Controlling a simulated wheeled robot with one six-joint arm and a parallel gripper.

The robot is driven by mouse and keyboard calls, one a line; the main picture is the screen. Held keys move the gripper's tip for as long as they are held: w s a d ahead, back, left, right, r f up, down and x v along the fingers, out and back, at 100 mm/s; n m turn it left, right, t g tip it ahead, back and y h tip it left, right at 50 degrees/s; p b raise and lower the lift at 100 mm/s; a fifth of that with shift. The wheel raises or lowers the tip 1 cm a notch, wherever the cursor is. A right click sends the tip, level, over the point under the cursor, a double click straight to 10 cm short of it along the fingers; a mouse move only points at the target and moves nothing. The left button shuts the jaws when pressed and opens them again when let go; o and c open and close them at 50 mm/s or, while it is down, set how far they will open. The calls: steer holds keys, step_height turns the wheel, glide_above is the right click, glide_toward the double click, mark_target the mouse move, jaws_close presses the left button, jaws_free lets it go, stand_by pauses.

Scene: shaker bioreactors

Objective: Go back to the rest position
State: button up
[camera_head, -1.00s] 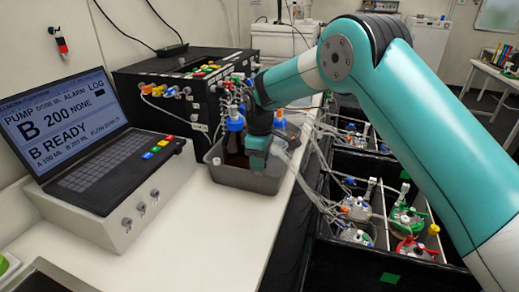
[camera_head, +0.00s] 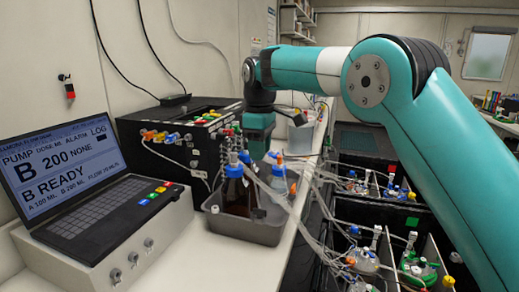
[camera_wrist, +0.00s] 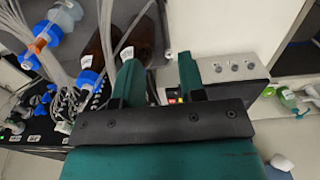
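My gripper (camera_head: 259,146) is above the bottles in the grey tray (camera_head: 262,232), apart from them. In the wrist view my gripper (camera_wrist: 158,72) shows two green fingers standing apart with nothing held between them, so it is open. My arm reaches in from the right, its upper links bent at a high elbow. Brown bottles with blue caps (camera_head: 234,171) stand in the tray under the gripper; the brown bottles (camera_wrist: 139,32) also show beyond the fingers in the wrist view.
A pump controller with a laptop-like screen (camera_head: 62,160) stands at left on the white bench. A black box (camera_head: 180,150) with tubing fittings is behind the tray. Tubes run right to vessels in black bins (camera_head: 375,215). The bench front (camera_head: 235,268) is clear.

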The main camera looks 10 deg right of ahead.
steer(key=shift+s+r, duration=0.1)
steer(key=s+d+f+m+y, duration=0.1)
steer(key=s+m+y, duration=0.1)
steer(key=s, duration=1.6)
steer(key=s+d+f+m+y, duration=0.1)
steer(key=s+f+m+y, duration=0.1)
steer(key=s, duration=1.7)
steer(key=shift+d+m, duration=0.3)
steer(key=shift+m, duration=0.3)
steer(key=shift+s+f, duration=0.1)
